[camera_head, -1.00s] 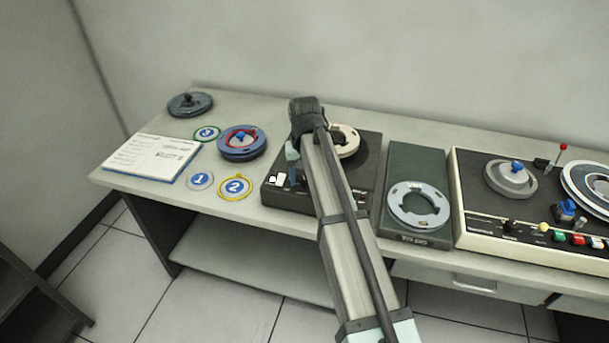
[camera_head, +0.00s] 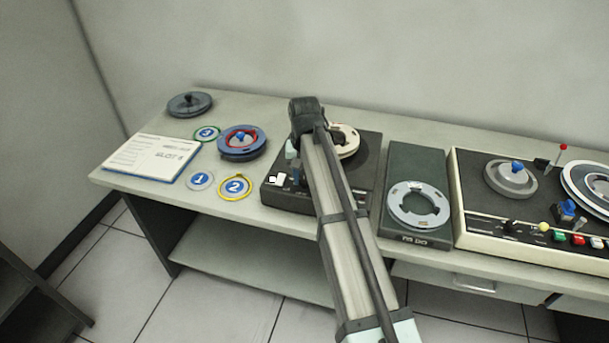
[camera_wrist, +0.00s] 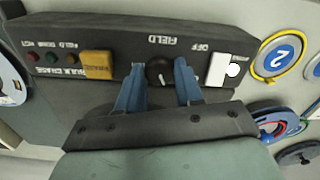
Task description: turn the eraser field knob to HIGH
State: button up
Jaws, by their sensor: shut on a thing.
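The bulk eraser is a dark box (camera_head: 274,197) on the bench, partly behind my arm in the head view. Its front panel (camera_wrist: 213,42) shows upside down in the wrist view. The black FIELD knob (camera_wrist: 158,73) sits mid-panel, between an amber button (camera_wrist: 97,65) and a white switch (camera_wrist: 218,70) marked OFF. My gripper (camera_wrist: 159,68) has its blue fingers on either side of the knob, shut on it. The knob's white pointer line points down in the wrist picture, slightly right. I cannot read any HIGH mark. In the head view the knob is hidden.
A grey unit with a ring (camera_head: 419,207) stands right of the eraser, then a large console (camera_head: 480,232). The wall is close behind.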

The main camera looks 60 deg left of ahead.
aim_at(305, 179)
jog(key=m, duration=1)
jog(key=shift+m, duration=0.4)
dwell(0.4)
jog(key=o, duration=1)
jog(key=shift+o, duration=0.2)
jog(key=shift+r, duration=0.1)
notch_tip(305, 179, up, 14)
